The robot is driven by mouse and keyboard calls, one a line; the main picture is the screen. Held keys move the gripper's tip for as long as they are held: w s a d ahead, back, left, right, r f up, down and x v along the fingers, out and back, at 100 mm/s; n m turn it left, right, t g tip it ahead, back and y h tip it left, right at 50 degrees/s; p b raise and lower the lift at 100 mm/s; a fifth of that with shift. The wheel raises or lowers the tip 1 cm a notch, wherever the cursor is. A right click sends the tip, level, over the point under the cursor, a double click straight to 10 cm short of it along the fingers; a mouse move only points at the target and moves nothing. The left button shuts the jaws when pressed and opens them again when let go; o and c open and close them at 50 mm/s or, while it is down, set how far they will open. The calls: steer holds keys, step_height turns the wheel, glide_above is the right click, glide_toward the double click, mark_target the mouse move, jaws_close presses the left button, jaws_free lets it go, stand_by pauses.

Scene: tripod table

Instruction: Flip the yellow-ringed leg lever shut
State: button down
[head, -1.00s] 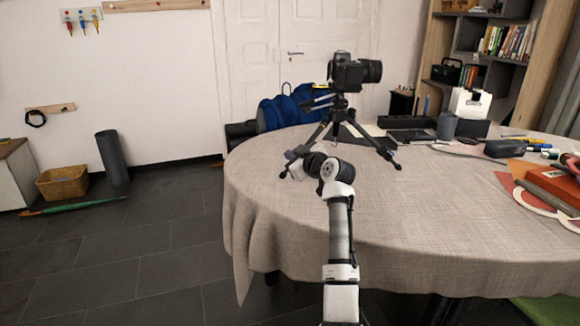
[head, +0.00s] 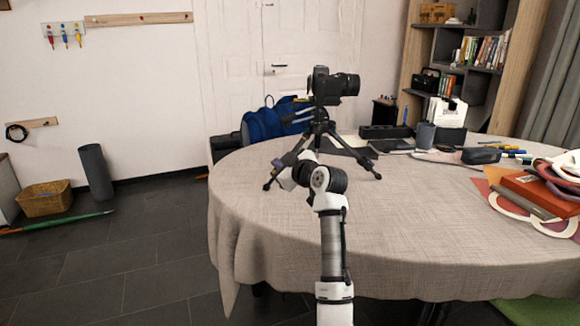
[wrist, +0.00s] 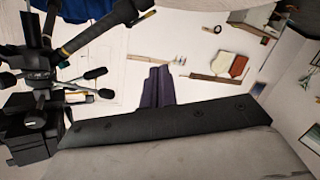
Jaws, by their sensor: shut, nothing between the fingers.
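The black tripod (head: 318,127) stands upright on the round table with a camera (head: 333,85) on top. The lever itself is too small to make out. My gripper (head: 277,163) is beside the tripod's left leg in the head view. Its purple-grey fingers (wrist: 158,86) are shut and empty, apart from the tripod in the wrist view.
The round table (head: 400,225) has a pale cloth, clear at its front. A red book (head: 540,188) and other items lie at the right. A dark cup (head: 425,135) and pencil case (head: 481,155) stand farther back. A blue bag (head: 262,124) is behind the table.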

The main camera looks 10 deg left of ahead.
steer(key=v, duration=0.5)
steer(key=shift+w+r, duration=0.1)
steer(key=shift+r, duration=0.05)
